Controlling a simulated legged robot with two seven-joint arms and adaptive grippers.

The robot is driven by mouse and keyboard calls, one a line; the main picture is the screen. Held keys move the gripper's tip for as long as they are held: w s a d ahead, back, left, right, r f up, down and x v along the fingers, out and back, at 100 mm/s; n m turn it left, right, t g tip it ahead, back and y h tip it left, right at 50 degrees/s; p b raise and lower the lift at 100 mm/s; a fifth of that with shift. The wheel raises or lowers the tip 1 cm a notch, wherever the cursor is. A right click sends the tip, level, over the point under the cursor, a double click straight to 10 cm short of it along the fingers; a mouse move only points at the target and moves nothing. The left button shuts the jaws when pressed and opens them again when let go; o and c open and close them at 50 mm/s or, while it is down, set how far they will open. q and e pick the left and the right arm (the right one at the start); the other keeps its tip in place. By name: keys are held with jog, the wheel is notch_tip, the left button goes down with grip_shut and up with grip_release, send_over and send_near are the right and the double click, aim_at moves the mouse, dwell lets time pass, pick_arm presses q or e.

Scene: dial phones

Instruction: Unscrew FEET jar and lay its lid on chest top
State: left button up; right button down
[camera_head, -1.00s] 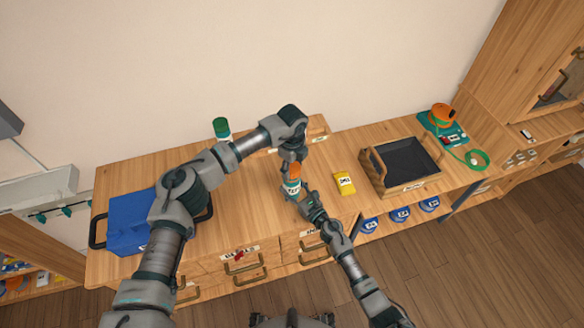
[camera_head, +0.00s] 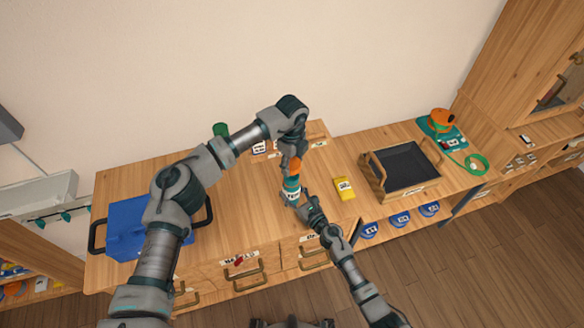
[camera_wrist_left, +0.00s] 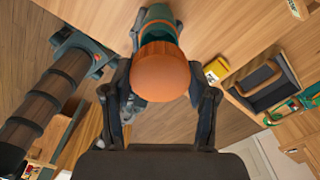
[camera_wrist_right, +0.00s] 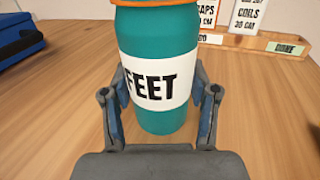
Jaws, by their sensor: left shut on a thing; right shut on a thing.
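The FEET jar (camera_head: 291,186) is teal with a white label and stands upright over the wooden chest top (camera_head: 240,215); its label reads clearly in the right wrist view (camera_wrist_right: 155,84). My right gripper (camera_head: 303,202) is shut on the jar's lower body from the front. The orange lid (camera_head: 295,164) is at the jar's top; it looks large in the left wrist view (camera_wrist_left: 161,74). My left gripper (camera_head: 294,156) reaches down from above and is shut on the lid, one finger on each side. I cannot tell whether lid and jar still touch.
A blue box (camera_head: 128,225) stands at the left end. A yellow box (camera_head: 344,186) lies right of the jar. A wooden crate with dark inside (camera_head: 374,180) stands further right. The wood left of the jar is clear.

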jog(key=shift+c, duration=1.2)
grip_release()
